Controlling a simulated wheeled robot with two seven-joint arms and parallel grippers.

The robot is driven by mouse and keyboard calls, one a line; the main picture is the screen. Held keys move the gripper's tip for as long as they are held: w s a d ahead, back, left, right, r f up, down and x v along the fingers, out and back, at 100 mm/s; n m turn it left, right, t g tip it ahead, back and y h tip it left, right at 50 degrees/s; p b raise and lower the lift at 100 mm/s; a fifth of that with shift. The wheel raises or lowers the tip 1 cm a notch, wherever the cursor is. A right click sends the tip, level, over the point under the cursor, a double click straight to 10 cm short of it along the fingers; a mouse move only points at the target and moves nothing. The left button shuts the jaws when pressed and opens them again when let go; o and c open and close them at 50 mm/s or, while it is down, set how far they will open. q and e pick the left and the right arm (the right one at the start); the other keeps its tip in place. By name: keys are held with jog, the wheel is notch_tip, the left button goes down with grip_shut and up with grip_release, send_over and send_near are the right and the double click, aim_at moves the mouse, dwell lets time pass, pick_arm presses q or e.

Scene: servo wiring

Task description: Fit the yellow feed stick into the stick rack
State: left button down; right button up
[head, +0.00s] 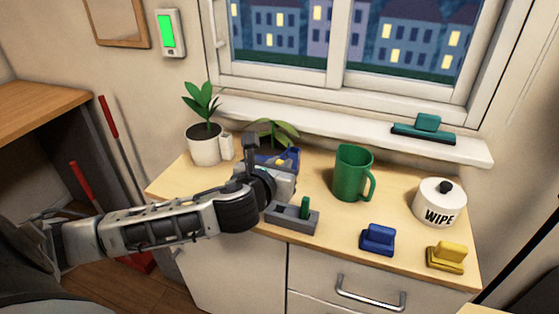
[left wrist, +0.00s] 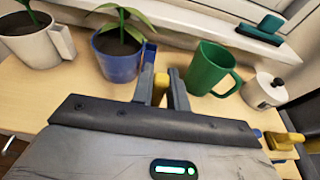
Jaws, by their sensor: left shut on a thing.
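The yellow feed stick (left wrist: 160,88) is between the fingers of my left gripper (left wrist: 161,92), which is shut on it. In the head view a small yellow part of the stick (head: 279,161) shows by the left gripper (head: 283,163). The gripper is close to the blue plant pot, above the cabinet top. The grey stick rack (head: 283,220) lies at the cabinet's front edge, below the gripper in the picture. A green stick (head: 305,207) stands upright at its right end. My wrist hides part of the pot. My right gripper is in neither view.
A white pot (head: 204,145) stands left and the blue pot (left wrist: 118,60) behind the gripper. A green mug (head: 351,175), white WIPE jar (head: 438,211), blue block (head: 377,240) and yellow block (head: 445,259) stand right. Bare cabinet top (head: 335,220) lies between rack and blue block.

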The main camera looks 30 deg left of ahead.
pick_arm(q)
notch_tip(320, 180, down, 2)
jog(key=shift+f+b, duration=0.15)
jog(key=shift+b, duration=0.3)
jog(key=shift+f+b, duration=0.35)
jog(key=shift+f, duration=0.75)
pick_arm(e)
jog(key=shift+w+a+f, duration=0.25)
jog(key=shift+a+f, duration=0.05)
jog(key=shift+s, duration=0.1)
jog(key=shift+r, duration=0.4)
pick_arm(q)
jog(key=shift+p, duration=0.6)
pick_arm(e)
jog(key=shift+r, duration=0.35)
pick_arm(q)
jog(key=shift+p, duration=0.4)
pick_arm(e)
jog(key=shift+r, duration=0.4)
